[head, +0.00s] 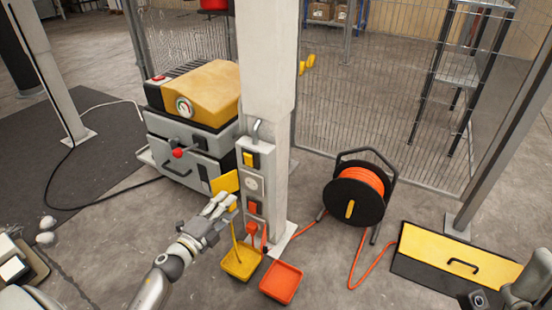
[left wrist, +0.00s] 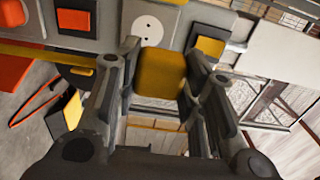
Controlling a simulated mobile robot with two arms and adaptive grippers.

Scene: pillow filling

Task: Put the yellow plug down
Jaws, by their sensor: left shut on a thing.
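My left gripper (head: 231,203) is shut on the yellow plug (left wrist: 160,75), in front of the post's panel. The plug sits between both fingers in the left wrist view. A yellow cord hangs from there to the yellow tray (head: 236,268) on the floor below. The grey panel (head: 263,190) carries a yellow part, a round pale socket (head: 251,184) and an orange part (head: 252,207). I cannot tell whether the plug touches the panel. My right gripper's fingers are not in view.
An orange tray (head: 281,283) lies right of the yellow one. A cable reel (head: 352,196) stands further right, its orange cable on the floor. A grey and yellow machine (head: 196,120) stands behind my left arm. A yellow and black case (head: 446,258) lies at the right.

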